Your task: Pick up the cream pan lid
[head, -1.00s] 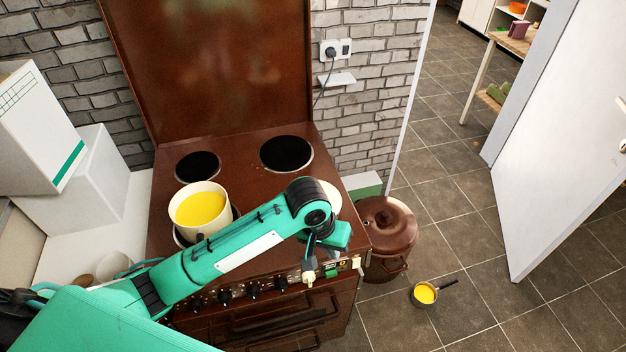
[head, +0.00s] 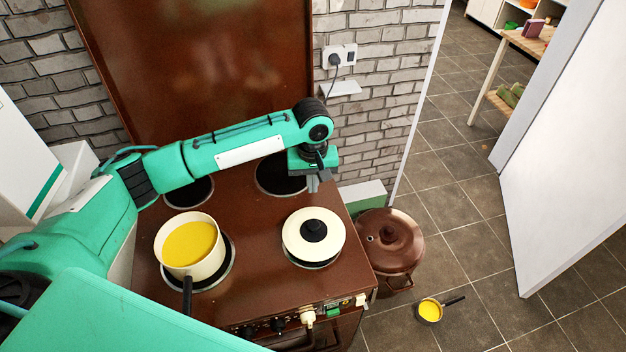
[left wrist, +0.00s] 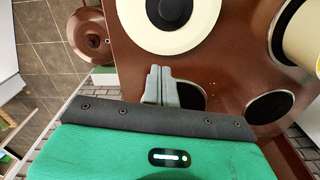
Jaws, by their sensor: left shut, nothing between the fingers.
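The cream pan lid (head: 300,243) is round with a black knob and lies over the front right burner of the brown stove. It also shows in the left wrist view (left wrist: 138,18) at the top. What lies under the lid is mostly hidden. My left gripper (head: 313,186) is shut and empty above the back right part of the stove, behind the lid and apart from it. Its closed fingers (left wrist: 160,86) point toward the lid in the left wrist view. My right gripper is not in view.
A cream pan (head: 165,252) with yellow contents stands on the front left burner, its black handle toward the front. A brown lidded pot (head: 391,244) stands right of the stove (head: 255,290). A small pan (head: 430,310) is on the floor. A brick wall is behind.

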